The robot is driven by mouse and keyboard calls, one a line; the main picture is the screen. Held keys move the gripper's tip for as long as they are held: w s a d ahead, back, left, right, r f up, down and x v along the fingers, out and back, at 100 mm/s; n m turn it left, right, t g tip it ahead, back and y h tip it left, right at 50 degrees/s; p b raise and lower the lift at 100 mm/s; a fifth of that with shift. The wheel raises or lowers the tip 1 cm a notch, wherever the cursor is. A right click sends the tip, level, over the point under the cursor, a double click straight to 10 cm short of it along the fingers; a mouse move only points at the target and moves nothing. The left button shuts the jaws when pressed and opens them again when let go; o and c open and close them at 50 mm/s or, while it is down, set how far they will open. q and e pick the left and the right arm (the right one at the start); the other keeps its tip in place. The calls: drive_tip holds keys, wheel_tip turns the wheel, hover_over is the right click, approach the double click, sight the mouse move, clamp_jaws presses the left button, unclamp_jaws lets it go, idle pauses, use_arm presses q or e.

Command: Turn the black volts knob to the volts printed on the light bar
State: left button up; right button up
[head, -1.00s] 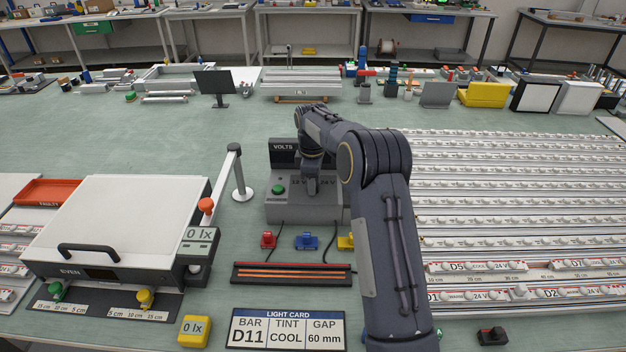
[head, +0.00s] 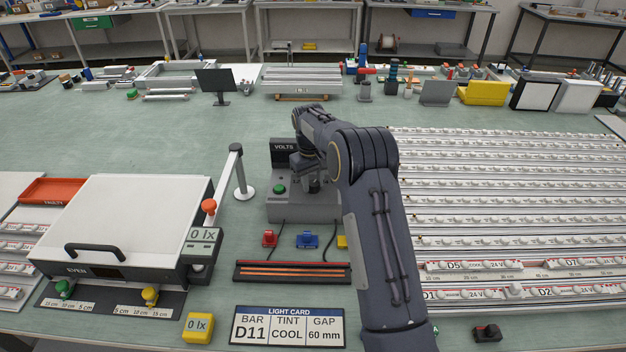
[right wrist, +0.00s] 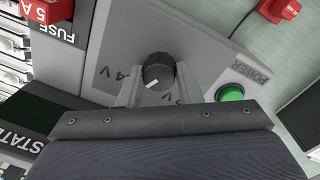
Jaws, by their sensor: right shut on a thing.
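The grey volts box (head: 290,210) stands mid-table in the head view, with a black VOLTS panel (head: 284,148) behind it. The black volts knob (right wrist: 158,70) shows in the right wrist view; its white mark points to the lower left of that picture, near the partly hidden volt labels. My right gripper (right wrist: 159,88) is shut on the knob, one finger on each side. In the head view, my right gripper (head: 312,184) is over the box front and hides the knob. Light bars (head: 500,265) lie at the right, some marked 24 V. My left gripper is out of view.
A green power button (right wrist: 231,93) is close beside the gripper. A light card (head: 287,326) reads D11, COOL, 60 mm. Red (head: 269,238) and blue (head: 307,240) clips and a dark slotted strip (head: 292,272) lie before the box. A white-lidded box (head: 130,215) stands left.

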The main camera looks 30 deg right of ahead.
sight(311, 183)
drive_tip(key=shift+w+r+m, duration=0.1)
drive_tip(key=shift+m, duration=1.2)
drive_tip(key=o, duration=1)
drive_tip(key=shift+c, duration=0.2)
wheel_tip(311, 183, up, 7)
drive_tip(key=shift+a+r+b, duration=0.1)
drive_tip(key=shift+a+b, duration=0.05)
drive_tip(key=shift+b, duration=0.2)
drive_tip(key=shift+r, duration=0.25)
